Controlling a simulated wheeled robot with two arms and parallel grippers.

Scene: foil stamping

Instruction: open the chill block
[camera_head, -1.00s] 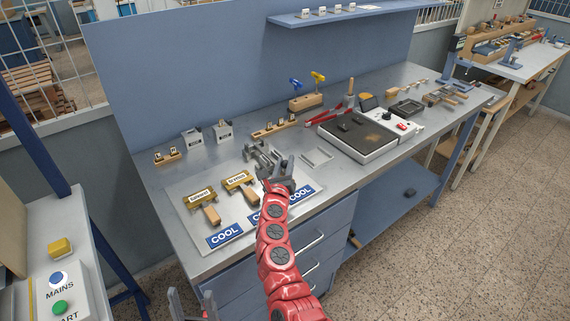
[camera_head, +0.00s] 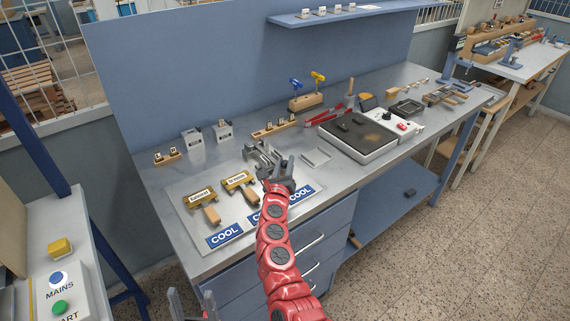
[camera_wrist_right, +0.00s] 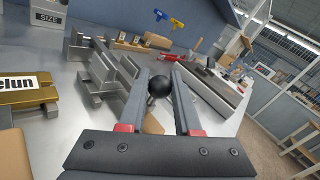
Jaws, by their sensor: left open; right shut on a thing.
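The chill block (camera_head: 262,156) is a grey metal block with raised jaws on the bench, at the back of a pale board. It also shows in the right wrist view (camera_wrist_right: 104,76), left of my fingers. My right gripper (camera_head: 282,168) is at the block's near right side. In the right wrist view its fingers (camera_wrist_right: 162,95) stand on either side of a black ball knob (camera_wrist_right: 160,86) and are shut on it. How the knob joins the block is hidden. My left gripper (camera_head: 190,303) is open and empty, low at the picture's bottom edge, away from the bench.
Two brass stamps with wooden handles (camera_head: 240,183) lie left of the block, behind blue COOL labels (camera_head: 225,235). A small metal tray (camera_head: 316,157) and a hot plate (camera_head: 357,137) stand to the right. A wooden rack (camera_head: 274,127) and size blocks (camera_head: 192,138) stand behind.

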